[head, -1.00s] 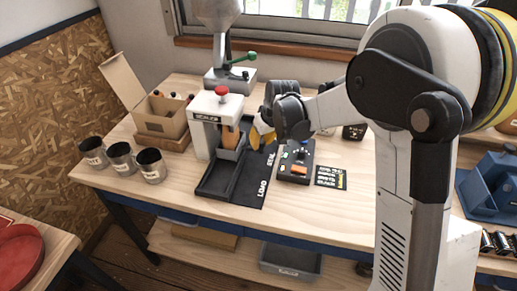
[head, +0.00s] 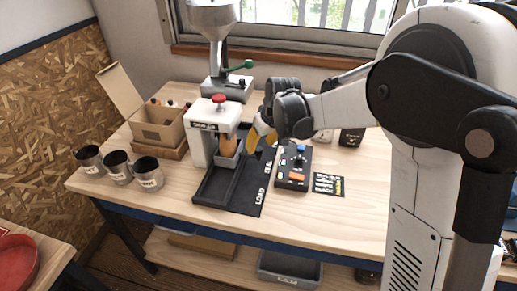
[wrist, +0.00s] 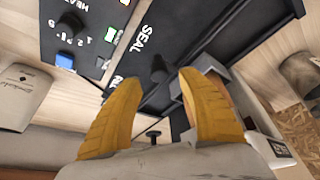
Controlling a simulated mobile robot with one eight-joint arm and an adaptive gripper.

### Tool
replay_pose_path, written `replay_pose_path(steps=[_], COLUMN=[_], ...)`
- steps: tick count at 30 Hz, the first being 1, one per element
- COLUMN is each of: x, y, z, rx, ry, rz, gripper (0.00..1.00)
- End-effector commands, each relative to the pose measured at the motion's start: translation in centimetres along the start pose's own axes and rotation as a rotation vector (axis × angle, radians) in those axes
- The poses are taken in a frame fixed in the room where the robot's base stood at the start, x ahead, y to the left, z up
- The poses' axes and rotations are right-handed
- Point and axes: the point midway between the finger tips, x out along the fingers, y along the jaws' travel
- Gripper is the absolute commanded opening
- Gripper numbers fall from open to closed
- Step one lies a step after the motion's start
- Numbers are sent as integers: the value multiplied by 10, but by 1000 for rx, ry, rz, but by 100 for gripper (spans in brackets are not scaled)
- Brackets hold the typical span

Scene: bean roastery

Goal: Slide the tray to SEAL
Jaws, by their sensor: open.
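The sealer (head: 205,135) is a white machine with a red knob on top. A grey tray (head: 227,160) with an orange-brown pouch (head: 229,146) standing in it is at the back of the dark track (head: 212,188), by the sealer's head. The black plate beside the track reads LOAD at the front and SEAL farther back. My gripper (head: 258,138) is open, just right of the tray, with yellow fingers pointing down. In the wrist view, a dark knob (wrist: 160,70) shows between and beyond the open fingertips (wrist: 160,84), near SEAL. I cannot tell whether they touch it.
A control box (head: 293,168) with buttons stands right of the plate, with a dark card (head: 328,184) beside it. A cardboard box (head: 158,125), several metal cups (head: 148,172) and a grinder (head: 226,85) stand left and behind. The table's front right is clear.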

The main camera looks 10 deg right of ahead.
Motion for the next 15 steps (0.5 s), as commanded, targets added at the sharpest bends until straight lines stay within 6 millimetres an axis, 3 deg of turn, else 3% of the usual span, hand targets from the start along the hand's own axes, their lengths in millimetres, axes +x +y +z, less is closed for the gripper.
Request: replay_pose_path(steps=[6, 15], x=[-51, -83], y=[0, 0], z=[0, 0], rx=[-1, -1], ry=[0, 0], rz=[0, -1], gripper=[47, 47])
